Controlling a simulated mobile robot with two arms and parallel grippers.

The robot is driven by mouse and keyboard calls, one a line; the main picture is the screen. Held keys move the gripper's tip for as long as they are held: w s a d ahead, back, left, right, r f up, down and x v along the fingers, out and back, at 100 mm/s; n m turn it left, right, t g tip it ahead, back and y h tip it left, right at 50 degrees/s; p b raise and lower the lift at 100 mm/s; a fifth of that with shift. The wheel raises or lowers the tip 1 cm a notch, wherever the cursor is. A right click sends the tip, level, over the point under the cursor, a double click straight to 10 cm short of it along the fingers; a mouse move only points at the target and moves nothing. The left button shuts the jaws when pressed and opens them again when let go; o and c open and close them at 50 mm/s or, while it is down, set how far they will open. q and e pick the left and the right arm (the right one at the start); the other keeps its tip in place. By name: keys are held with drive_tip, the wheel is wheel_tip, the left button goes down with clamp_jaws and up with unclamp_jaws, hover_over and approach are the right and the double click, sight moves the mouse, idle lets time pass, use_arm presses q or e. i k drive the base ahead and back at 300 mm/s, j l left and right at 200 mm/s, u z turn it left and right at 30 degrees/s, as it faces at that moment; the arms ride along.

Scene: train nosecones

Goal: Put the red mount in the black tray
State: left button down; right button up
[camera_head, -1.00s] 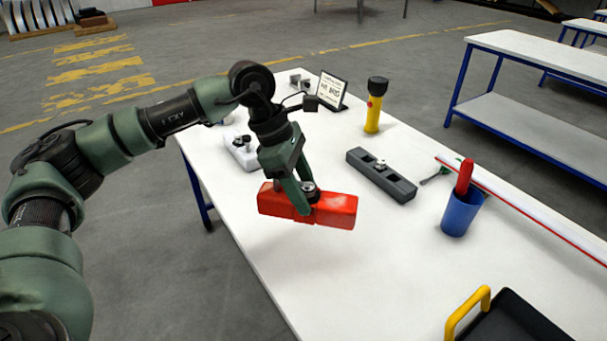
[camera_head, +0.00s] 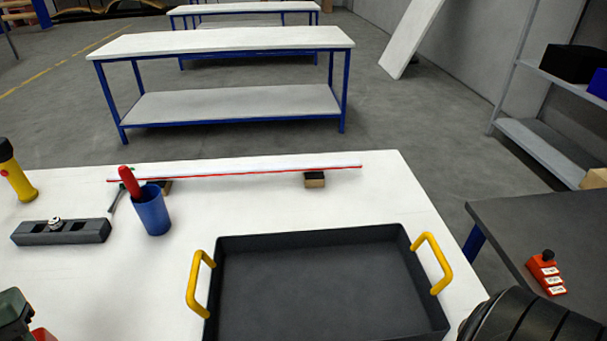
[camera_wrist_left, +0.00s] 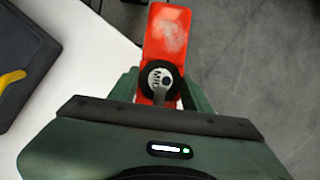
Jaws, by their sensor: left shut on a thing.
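The red mount (camera_wrist_left: 168,30) is held in my left gripper (camera_wrist_left: 160,82), whose fingers are shut on it around its round metal knob. In the head view only a small piece of the red mount (camera_head: 42,334) shows at the bottom left corner, beside part of my left gripper. The black tray (camera_head: 318,236) with two yellow handles lies at the front of the white table, and its visible inside is empty. The mount is left of the tray and apart from it. The tray's edge also shows in the left wrist view (camera_wrist_left: 30,45). My right gripper is not in view.
A blue cup (camera_head: 152,212) with a red-handled tool stands behind the tray's left side. A long white strip (camera_head: 250,167) lies along the back. A dark table (camera_head: 540,225) is at right.

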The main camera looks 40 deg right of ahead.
sight(328, 272)
drive_tip(key=k+l+z, duration=0.4)
drive_tip(key=l, duration=0.25)
drive_tip(key=k+l+z, duration=0.2)
drive_tip(key=l, duration=0.15)
drive_tip(key=i+z, duration=0.1)
drive_tip(key=z, duration=0.75)
